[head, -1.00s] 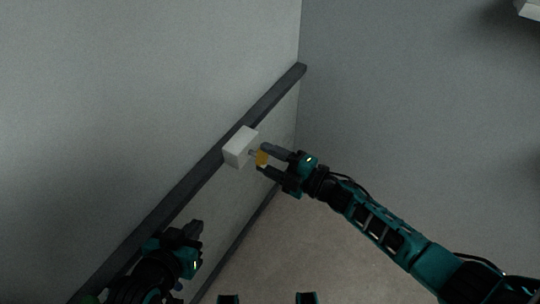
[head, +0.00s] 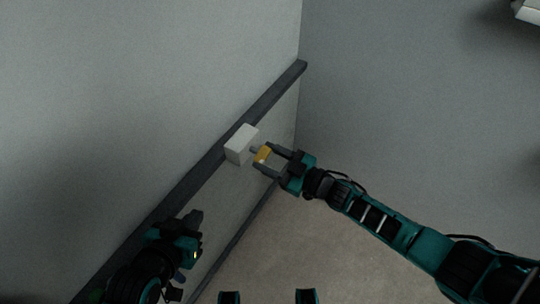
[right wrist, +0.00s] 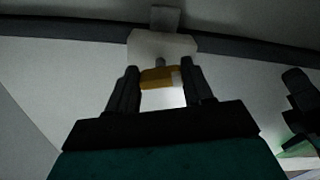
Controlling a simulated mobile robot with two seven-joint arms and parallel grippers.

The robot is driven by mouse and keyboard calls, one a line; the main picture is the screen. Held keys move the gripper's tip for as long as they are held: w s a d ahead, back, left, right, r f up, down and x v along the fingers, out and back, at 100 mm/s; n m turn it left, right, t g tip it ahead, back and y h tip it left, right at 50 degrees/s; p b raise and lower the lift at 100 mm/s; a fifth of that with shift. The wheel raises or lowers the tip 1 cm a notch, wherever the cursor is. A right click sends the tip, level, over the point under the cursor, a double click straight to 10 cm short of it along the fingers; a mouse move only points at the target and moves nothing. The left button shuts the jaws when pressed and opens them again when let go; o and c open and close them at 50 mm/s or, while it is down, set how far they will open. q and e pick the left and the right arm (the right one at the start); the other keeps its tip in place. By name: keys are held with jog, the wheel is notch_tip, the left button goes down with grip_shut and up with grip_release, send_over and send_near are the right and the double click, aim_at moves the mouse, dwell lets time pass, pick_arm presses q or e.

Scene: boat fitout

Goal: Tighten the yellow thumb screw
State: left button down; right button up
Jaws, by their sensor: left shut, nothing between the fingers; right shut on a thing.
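The yellow thumb screw (head: 263,154) sticks out on a short grey shank from a white box (head: 241,145) on the wall rail. It also shows in the right wrist view (right wrist: 159,78), with a pale patch at its right end. My right gripper (head: 262,160) is shut on the screw's yellow head, one finger on each side; in the right wrist view its fingers (right wrist: 160,80) flank the head. My left gripper (head: 196,219) is shut and empty at the lower left, well apart from the screw. The far side of the screw head is hidden.
A dark rail (head: 190,185) runs diagonally along the grey wall, behind the white box. A wall corner lies right of the box. The floor (head: 290,240) below is clear. A pale object (head: 528,10) shows at the top right corner.

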pick_arm(q)
jog(key=shift+r, duration=0.15)
pick_arm(e)
jog(key=shift+a+r+m, duration=0.2)
jog(key=shift+m, duration=0.8)
pick_arm(q)
jog(key=shift+d, duration=0.1)
pick_arm(e)
jog(key=o, duration=1)
jog(key=shift+f, duration=0.1)
pick_arm(q)
jog(key=shift+s+a+r+p, duration=0.3)
jog(key=shift+r+p, duration=0.1)
jog(key=shift+p, duration=0.7)
pick_arm(e)
jog(key=shift+o, duration=0.2)
jog(key=v, duration=1.3)
pick_arm(q)
jog(key=shift+w+r, duration=0.1)
jog(key=shift+r, duration=0.05)
